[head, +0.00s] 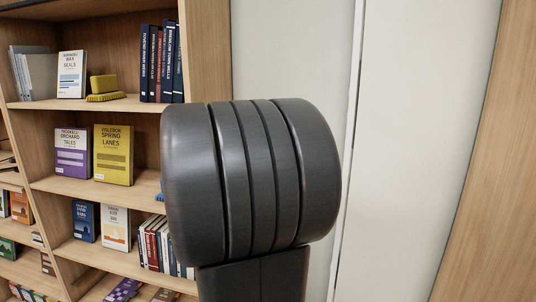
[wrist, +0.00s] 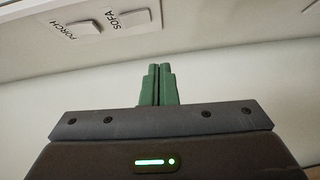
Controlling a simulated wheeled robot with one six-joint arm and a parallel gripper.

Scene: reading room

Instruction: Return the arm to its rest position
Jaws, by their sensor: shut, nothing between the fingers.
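My gripper (wrist: 158,84) shows in the wrist view with its green fingers together and nothing between them. It points toward a pale wall surface. In the head view a dark rounded link of my arm fills the middle, and my gripper is not seen there.
In the wrist view a light switch panel (wrist: 115,35) has switches labelled PORCH and SOFA. In the head view a wooden bookcase (head: 205,60) with several books stands at the left. A pale wall (head: 425,120) is behind my arm, and a wooden panel (head: 495,170) is at the right.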

